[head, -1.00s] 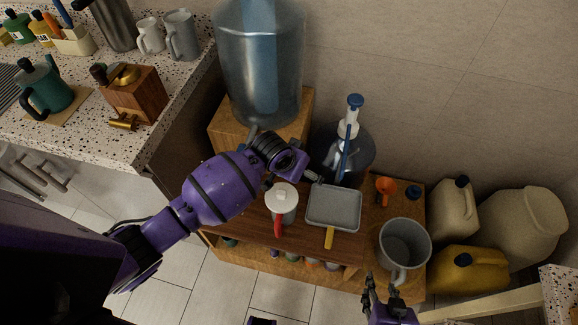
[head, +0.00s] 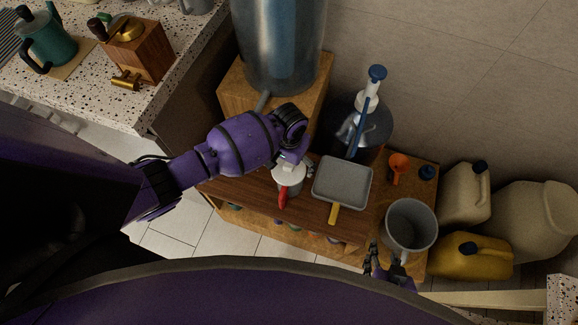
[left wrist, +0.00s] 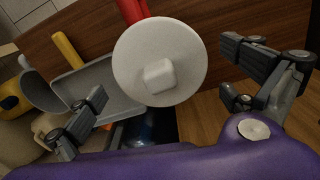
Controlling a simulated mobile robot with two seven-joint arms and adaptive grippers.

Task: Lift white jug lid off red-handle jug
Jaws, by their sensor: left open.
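The white jug lid (head: 284,172) is a round disc with a small square knob; it sits on the red-handle jug (head: 294,187). The jug stands on the brown wooden shelf top, its red handle (head: 283,198) towards the front. In the left wrist view the lid (left wrist: 185,50) and knob (left wrist: 158,75) face the camera and the handle (left wrist: 133,9) shows behind. My left gripper (head: 302,164) is above the lid, partly hidden by its own wrist. In its wrist view its open fingers (left wrist: 165,82) stand on either side of the lid, apart from it. My right gripper (head: 384,268) is by the grey pot; its finger gap is unclear.
A grey square pan (head: 342,182) with a yellow handle lies right of the jug. The grey pot (head: 410,226), an orange funnel (head: 397,165) and a blue pump bottle (head: 362,125) stand further right. A large water dispenser (head: 278,45) on a wooden box rises behind.

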